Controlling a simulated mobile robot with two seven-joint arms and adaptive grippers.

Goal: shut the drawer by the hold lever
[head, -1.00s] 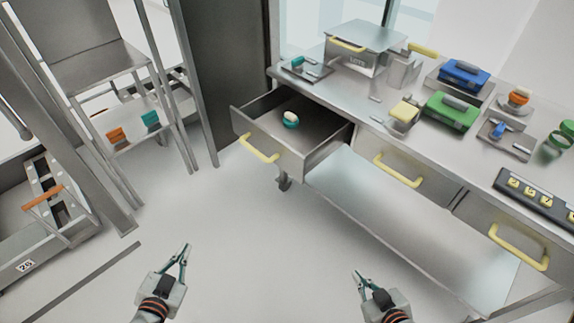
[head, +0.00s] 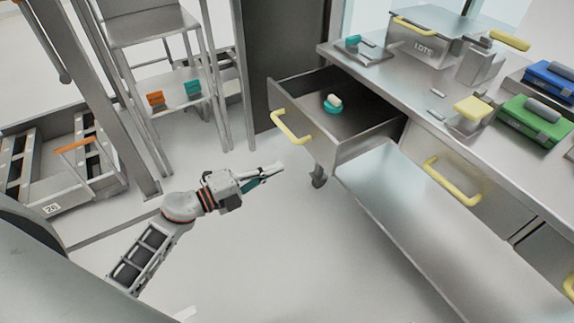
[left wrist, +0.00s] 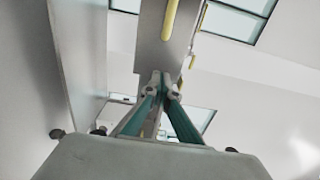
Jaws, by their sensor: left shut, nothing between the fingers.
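The drawer (head: 322,150) at the left end of the steel bench stands pulled out in the head view. A yellow bar handle (head: 289,129) is on its front. A teal and white item (head: 333,103) lies inside it. My left gripper (head: 278,168) is shut and empty, below and slightly left of the drawer front, apart from the handle. In the left wrist view its fingertips (left wrist: 160,78) meet under a grey panel (left wrist: 152,45) with a yellow bar (left wrist: 170,18), which looks like the drawer front and handle. My right gripper is out of view.
The bench top (head: 400,75) holds a lidded box (head: 425,48), a green case (head: 530,125) and other items. A closed drawer (head: 440,160) is to the right. A steel rack (head: 150,30) stands at left.

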